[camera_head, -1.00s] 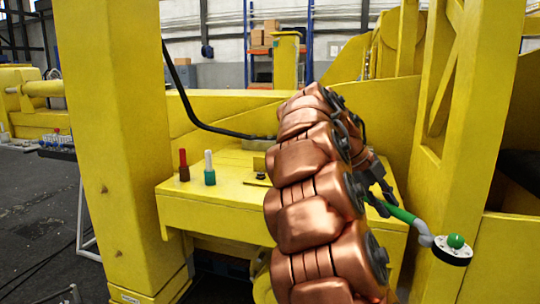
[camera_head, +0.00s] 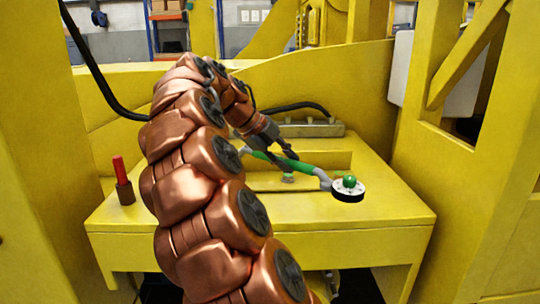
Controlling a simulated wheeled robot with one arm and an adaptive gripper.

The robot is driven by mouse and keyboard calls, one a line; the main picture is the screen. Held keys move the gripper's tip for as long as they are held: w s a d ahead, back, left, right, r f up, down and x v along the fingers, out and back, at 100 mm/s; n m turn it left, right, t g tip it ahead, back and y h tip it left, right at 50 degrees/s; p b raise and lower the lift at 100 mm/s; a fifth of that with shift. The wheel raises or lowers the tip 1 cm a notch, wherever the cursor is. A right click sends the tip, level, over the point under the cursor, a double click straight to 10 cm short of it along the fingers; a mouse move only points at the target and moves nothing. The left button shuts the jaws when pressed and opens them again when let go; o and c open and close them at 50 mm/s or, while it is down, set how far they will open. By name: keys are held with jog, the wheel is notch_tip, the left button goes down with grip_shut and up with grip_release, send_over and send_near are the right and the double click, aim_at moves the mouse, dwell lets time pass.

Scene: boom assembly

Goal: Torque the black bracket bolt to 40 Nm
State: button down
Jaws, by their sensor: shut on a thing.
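My gripper (camera_head: 285,160) is shut on a tool with a green handle (camera_head: 302,166). The tool has a grey angled neck and a round black-and-white end (camera_head: 348,190) topped by a green knob. It is over the yellow worktop (camera_head: 390,210), with its round end to the right of my gripper. I cannot tell whether the tool touches the worktop. A small pale, bolt-like piece (camera_head: 287,179) shows just below the handle, too small to identify. No black bracket bolt can be made out clearly; my copper arm hides part of the worktop.
A grey block (camera_head: 305,129) with a black hose lies at the back. Yellow frame walls enclose the left, back and right. The front right of the worktop is clear.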

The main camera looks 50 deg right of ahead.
jog(key=shift+s+f+b, duration=0.1)
jog(key=shift+f+b, duration=0.4)
jog(key=shift+f, duration=1.95)
jog(key=shift+r+b, duration=0.15)
jog(key=shift+b, duration=0.25)
jog(key=shift+f+b, duration=1.3)
jog(key=shift+f, duration=0.1)
dwell(0.3)
jog(key=shift+a+m+g+y+b, duration=0.3)
jog(key=shift+a+m+g+b, duration=0.3)
jog(key=shift+a+b, duration=0.55)
jog(key=shift+a, duration=0.1)
jog(key=shift+w+a+m, duration=0.1)
jog(key=shift+w+m, duration=0.1)
jog(key=shift+m, duration=0.1)
jog(key=shift+w+a+m+y, duration=0.1)
jog(key=shift+a+m+y, duration=0.2)
jog(key=shift+a, duration=0.15)
jog(key=shift+a+r+p, duration=0.15)
jog(key=shift+a+p, duration=0.15)
jog(key=shift+p, duration=0.05)
